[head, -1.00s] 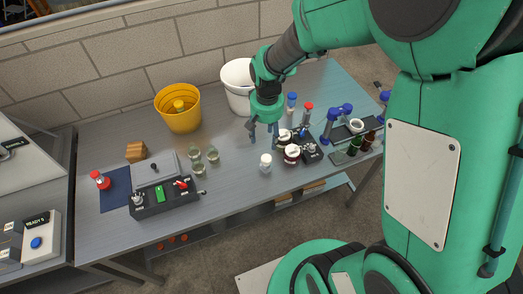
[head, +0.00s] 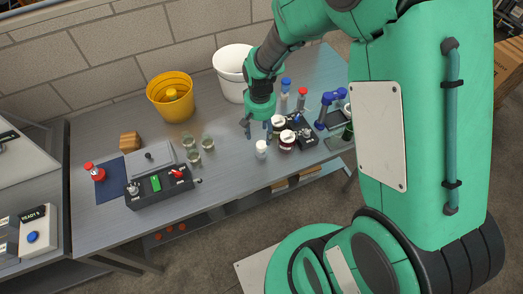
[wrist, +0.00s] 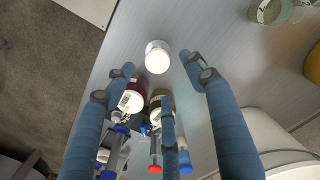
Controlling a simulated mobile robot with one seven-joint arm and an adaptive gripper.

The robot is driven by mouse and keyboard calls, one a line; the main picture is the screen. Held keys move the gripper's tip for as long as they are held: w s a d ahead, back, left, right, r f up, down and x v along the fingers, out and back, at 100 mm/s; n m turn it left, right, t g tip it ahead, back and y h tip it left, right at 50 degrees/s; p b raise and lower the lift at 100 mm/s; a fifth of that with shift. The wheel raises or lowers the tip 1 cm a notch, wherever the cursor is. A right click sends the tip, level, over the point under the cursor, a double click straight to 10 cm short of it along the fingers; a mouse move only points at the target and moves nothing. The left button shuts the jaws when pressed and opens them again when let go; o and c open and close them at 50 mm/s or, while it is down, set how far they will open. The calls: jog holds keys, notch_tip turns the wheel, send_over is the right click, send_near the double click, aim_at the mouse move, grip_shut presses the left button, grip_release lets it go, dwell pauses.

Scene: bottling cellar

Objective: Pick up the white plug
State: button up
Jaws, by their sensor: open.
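The white plug (head: 261,146) is a small round white top on a short pale vessel, upright on the grey table. In the wrist view the white plug (wrist: 157,61) shows from above, just beyond and between the spread fingertips. My gripper (head: 257,133) hangs fingers-down just behind it in the head view. In the wrist view my gripper (wrist: 157,64) has its blue fingers open, with nothing held between them. The plug appears clear of the fingers; the exact height gap cannot be told.
Two white-lidded jars (head: 287,140) (head: 278,122) stand close right of the plug, by a dark block (head: 307,139). Red- and blue-topped bottles (head: 286,85) stand behind. Small glass vessels (head: 207,143) and a control box (head: 160,190) are left.

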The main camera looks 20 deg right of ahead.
aim_at(261, 143)
jog(key=shift+f+b, duration=0.35)
jog(key=shift+f, duration=2.05)
jog(key=shift+f, duration=0.1)
jog(key=shift+s+d+f+b, duration=0.1)
jog(key=shift+f+b, duration=0.25)
jog(key=shift+f, duration=0.9)
jog(key=shift+s+f+b, duration=0.1)
jog(key=shift+f+b, duration=0.2)
jog(key=shift+f, duration=0.95)
jog(key=c, duration=1.3)
jog(key=shift+c, duration=0.2)
jog(key=shift+w+r, duration=0.1)
jog(key=shift+r, duration=0.05)
